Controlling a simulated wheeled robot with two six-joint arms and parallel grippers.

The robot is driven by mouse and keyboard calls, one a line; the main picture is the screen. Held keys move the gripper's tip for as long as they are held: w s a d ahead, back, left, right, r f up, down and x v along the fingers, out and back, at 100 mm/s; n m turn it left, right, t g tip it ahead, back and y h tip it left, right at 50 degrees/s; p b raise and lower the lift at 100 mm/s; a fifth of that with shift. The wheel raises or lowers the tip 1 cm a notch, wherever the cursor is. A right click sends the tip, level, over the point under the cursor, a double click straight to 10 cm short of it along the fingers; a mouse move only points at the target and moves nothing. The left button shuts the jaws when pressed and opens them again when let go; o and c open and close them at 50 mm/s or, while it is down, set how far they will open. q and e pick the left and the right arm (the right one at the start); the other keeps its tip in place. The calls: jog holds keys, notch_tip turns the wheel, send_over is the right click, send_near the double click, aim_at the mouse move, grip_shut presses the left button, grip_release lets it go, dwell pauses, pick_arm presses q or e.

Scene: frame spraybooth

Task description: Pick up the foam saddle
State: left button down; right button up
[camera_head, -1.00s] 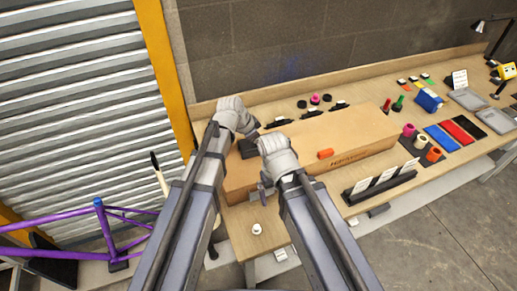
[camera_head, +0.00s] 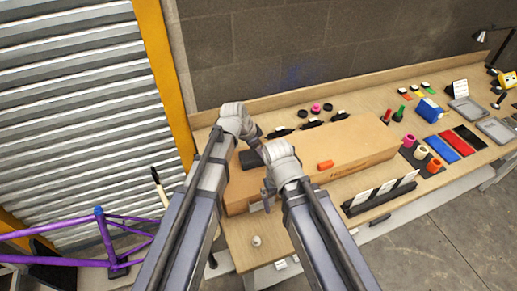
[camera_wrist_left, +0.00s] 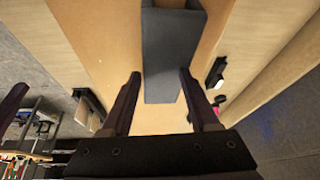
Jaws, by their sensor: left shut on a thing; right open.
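The foam saddle is a dark grey block (camera_head: 249,160) on the left end of a long brown cardboard box (camera_head: 350,140) on the bench. In the left wrist view it shows as a grey slab (camera_wrist_left: 172,50) between the fingers of my left gripper (camera_wrist_left: 160,75). That gripper is shut on it. In the head view the left hand partly hides the block, and I cannot tell whether it is lifted off the box. My right gripper (camera_head: 268,190) is open near the box's front left side, apart from the foam; its fingers are partly hidden.
An orange item (camera_head: 325,165) lies on the box. Black clips and round parts (camera_head: 316,107) sit behind it. A black card rack (camera_head: 380,197) stands in front, and a small white item (camera_head: 256,240) is at the bench's front left. A purple frame (camera_head: 60,228) stands left.

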pick_arm(q)
jog(key=shift+g, duration=0.3)
jog(key=r+p, duration=0.1)
jog(key=d+r+p, duration=0.2)
jog(key=r+p, duration=0.1)
jog(key=shift+s+d, duration=0.25)
jog(key=shift+s, duration=0.15)
jog(key=shift+w+p+v, duration=0.2)
jog(key=shift+p+v, duration=1)
jog(key=shift+a+r+p, duration=0.15)
jog(key=shift+r+p, duration=0.2)
jog(key=shift+r, duration=0.05)
jog(key=shift+w, duration=0.1)
jog(key=c, duration=1.5)
grip_release()
jog(key=shift+a, duration=0.1)
jog(key=o, duration=1.2)
